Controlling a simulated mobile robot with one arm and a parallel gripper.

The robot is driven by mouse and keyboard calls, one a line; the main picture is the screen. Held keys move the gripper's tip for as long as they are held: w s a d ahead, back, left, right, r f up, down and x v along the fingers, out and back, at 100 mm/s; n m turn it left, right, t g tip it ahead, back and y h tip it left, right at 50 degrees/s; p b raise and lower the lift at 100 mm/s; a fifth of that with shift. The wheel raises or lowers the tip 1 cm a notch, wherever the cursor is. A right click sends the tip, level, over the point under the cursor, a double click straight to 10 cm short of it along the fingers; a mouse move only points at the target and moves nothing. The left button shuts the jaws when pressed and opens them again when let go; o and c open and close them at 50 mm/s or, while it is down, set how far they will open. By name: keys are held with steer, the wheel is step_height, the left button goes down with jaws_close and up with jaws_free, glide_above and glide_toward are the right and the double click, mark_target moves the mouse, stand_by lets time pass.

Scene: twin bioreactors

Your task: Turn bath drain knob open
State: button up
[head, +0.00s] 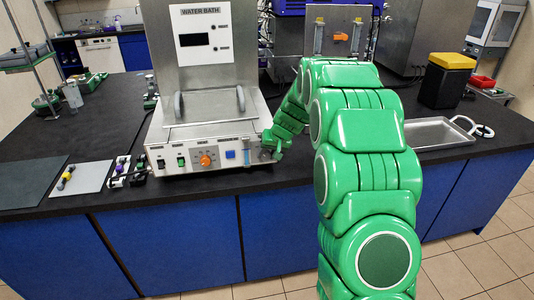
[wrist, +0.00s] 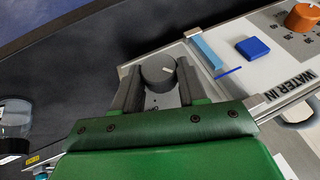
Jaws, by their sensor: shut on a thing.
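The water bath (head: 205,110) stands on the black bench, with a front panel of switches and knobs. A grey round knob (wrist: 158,73) with a pale pointer line sits at one end of this panel. My gripper (wrist: 158,85) has its two grey fingers on either side of the knob and is shut on it. In the head view my gripper (head: 268,150) is at the right end of the front panel, where the knob is mostly hidden by it. The small label by the knob is too covered to read.
An orange dial (head: 206,160) and a blue button (head: 230,154) sit further left on the panel. In the wrist view a light blue strip (wrist: 207,52) stands close to the fingers. A metal tray (head: 435,132) lies to the right of my arm.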

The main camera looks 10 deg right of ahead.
steer(key=shift+d+m+y, duration=0.2)
steer(key=shift+y, duration=0.65)
steer(key=shift+d+m+y, duration=0.15)
steer(key=shift+m+y, duration=0.05)
steer(key=shift+y, duration=0.65)
steer(key=shift+d+f+m+t+y, duration=0.15)
steer(key=shift+f+m+t+y, duration=0.1)
steer(key=shift+y, duration=0.7)
steer(key=shift+d+f+m+t+y, duration=0.15)
steer(key=shift+t+y, duration=0.1)
steer(key=shift+y, duration=0.7)
steer(key=shift+f+m+t+y, duration=0.2)
steer(key=shift+m+t+y, duration=0.2)
steer(key=shift+y, duration=0.85)
steer(key=shift+f+m+t+y, duration=0.3)
steer(key=shift+m+y, duration=0.25)
steer(key=shift+y, duration=0.65)
steer(key=shift+f+m+t+y, duration=0.15)
steer(key=shift+m+t+y, duration=0.3)
steer(key=shift+y, duration=1.1)
steer(key=o, duration=1.1)
steer(key=shift+c, duration=0.2)
